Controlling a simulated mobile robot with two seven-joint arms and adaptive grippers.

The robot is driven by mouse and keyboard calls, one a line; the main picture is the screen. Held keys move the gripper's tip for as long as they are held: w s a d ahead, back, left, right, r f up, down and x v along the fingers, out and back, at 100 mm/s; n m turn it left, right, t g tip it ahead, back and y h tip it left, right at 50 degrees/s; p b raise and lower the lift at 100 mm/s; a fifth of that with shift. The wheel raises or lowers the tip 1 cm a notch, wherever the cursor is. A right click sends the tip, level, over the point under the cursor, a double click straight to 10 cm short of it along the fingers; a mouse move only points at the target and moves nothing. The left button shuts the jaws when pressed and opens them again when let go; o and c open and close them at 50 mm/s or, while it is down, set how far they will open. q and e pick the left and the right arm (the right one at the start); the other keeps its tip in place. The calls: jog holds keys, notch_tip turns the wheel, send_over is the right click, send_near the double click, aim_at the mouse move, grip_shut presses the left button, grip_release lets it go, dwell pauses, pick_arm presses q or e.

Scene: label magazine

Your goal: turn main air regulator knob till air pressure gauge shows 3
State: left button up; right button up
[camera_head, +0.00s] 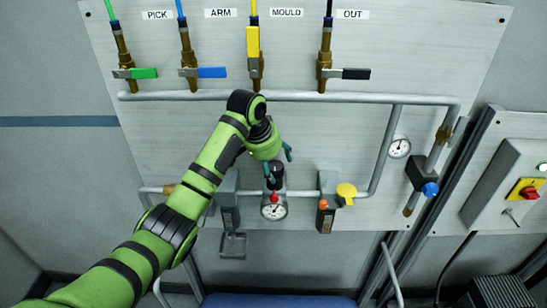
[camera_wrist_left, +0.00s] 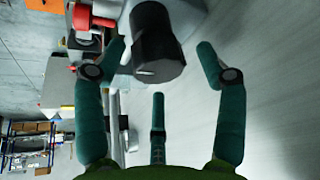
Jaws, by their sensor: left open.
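The black regulator knob (camera_head: 277,172) sits on the pipe unit at the lower middle of the panel, above a round white gauge (camera_head: 274,211). The gauge's needle is too small to read. My left gripper (camera_head: 279,162) is at the knob, partly covering it in the head view. In the left wrist view the black knob (camera_wrist_left: 157,45) stands ahead, between the spread teal fingers of the left gripper (camera_wrist_left: 160,58). The fingers are open, with gaps on both sides of the knob. My right gripper is not in view.
A second gauge (camera_head: 399,147) and a blue knob (camera_head: 430,189) are at the right. A yellow knob (camera_head: 346,192) is close right of the regulator. Valves with coloured handles, such as the blue handle (camera_head: 211,72), line the top above a horizontal pipe (camera_head: 300,97).

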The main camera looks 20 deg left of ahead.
pick_arm(q)
jog(key=shift+f, duration=0.2)
jog(key=shift+c, duration=0.4)
jog(key=c, duration=1)
jog(key=shift+r, duration=0.1)
jog(key=shift+r, duration=0.2)
jog(key=shift+n, duration=0.3)
